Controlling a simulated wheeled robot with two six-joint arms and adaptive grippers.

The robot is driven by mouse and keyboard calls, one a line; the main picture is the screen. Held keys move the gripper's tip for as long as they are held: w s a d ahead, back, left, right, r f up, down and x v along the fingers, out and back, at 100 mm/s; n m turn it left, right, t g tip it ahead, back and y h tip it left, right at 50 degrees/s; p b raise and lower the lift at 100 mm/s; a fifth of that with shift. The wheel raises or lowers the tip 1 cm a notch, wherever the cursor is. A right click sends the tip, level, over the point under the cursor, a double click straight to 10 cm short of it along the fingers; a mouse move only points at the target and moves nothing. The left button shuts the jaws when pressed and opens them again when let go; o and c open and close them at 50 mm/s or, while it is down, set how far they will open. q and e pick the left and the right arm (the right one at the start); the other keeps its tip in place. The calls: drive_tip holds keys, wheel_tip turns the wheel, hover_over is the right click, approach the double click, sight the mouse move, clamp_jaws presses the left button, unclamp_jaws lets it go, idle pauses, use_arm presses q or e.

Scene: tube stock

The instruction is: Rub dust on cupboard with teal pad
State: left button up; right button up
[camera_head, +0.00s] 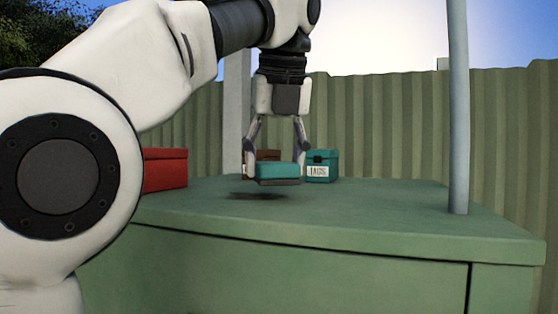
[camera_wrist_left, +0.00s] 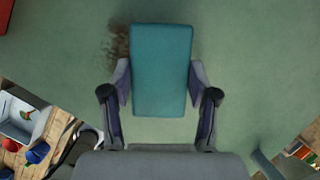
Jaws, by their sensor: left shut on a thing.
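My left gripper (camera_head: 277,168) is shut on the teal pad (camera_head: 278,171), gripping it by its two sides. The pad is a teal block with a darker underside, held level a little above the green cupboard (camera_head: 370,222), with a shadow below it. In the left wrist view the pad (camera_wrist_left: 162,70) sits between the fingers (camera_wrist_left: 163,85). A brown dust patch (camera_wrist_left: 117,45) shows on the cupboard top at the pad's left edge, partly hidden by the pad. My right gripper is in neither view.
A red box (camera_head: 166,168) stands at the left of the top. A teal labelled box (camera_head: 321,166) and a brown box (camera_head: 268,155) stand behind the pad. A pale post (camera_head: 458,110) rises at the right. The front right of the top is clear.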

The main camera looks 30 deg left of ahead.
use_arm(q)
drive_tip(key=shift+s+d, duration=0.15)
drive_tip(key=shift+d, duration=0.05)
drive_tip(key=shift+w+d, duration=0.2)
drive_tip(key=shift+w, duration=0.1)
drive_tip(key=shift+w+d+f, duration=0.1)
drive_tip(key=shift+w+f, duration=0.35)
drive_tip(key=shift+w, duration=0.4)
drive_tip(key=shift+f+b, duration=0.1)
drive_tip(key=shift+b, duration=0.2)
drive_tip(key=shift+s+a, duration=0.2)
drive_tip(key=shift+a, duration=0.05)
drive_tip(key=shift+s, duration=0.5)
drive_tip(key=shift+w+d+f+b, duration=0.1)
drive_tip(key=shift+w+f+b, duration=0.15)
drive_tip(key=shift+b, duration=0.15)
drive_tip(key=shift+w+f, duration=0.25)
drive_tip(key=shift+s+f+b, duration=0.2)
drive_tip(key=shift+s+b, duration=0.1)
drive_tip(key=shift+b, duration=0.1)
drive_tip(key=shift+r, duration=0.1)
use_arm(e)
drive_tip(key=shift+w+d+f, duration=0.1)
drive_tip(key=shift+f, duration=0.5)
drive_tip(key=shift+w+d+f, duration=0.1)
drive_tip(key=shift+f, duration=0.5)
